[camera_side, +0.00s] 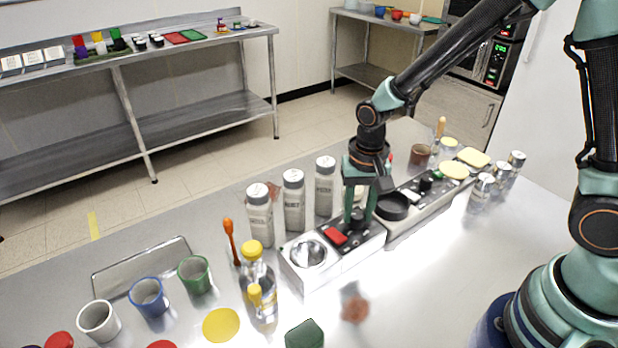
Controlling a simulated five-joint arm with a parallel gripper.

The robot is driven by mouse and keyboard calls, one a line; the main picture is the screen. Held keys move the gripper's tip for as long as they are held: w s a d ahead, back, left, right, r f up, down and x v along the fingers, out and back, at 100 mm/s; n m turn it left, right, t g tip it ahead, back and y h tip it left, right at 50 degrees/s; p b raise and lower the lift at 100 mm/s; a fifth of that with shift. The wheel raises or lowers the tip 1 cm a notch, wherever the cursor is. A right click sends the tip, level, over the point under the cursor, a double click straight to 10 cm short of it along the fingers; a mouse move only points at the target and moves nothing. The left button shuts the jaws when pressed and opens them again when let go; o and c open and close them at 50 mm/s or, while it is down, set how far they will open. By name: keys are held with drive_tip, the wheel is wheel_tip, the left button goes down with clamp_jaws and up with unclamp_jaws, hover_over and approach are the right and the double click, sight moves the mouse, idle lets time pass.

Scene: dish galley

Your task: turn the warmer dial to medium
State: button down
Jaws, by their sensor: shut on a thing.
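The warmer unit (345,257) is a pale box on the steel counter, with a round metal plate (308,254), a red rocker switch (335,236) and a black dial (358,224) on its top. My gripper (360,216) points down from above, with its green fingers on either side of the dial and shut on it. The fingers partly hide the dial, and its marks and pointer are too small to read.
A second unit (424,205) with a black round plate (391,206) adjoins on the right. Several white-capped shakers (294,200) stand close behind the warmer. An oil bottle (257,279) and an orange-handled utensil (230,240) are to its left.

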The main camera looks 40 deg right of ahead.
sight(361, 215)
drive_tip(key=shift+d+m, duration=0.15)
drive_tip(key=shift+m, duration=0.45)
drive_tip(key=c, duration=0.5)
unclamp_jaws()
drive_tip(key=shift+r, duration=0.1)
drive_tip(key=r, duration=1.2)
drive_tip(key=shift+s, duration=0.2)
drive_tip(key=shift+r, duration=0.1)
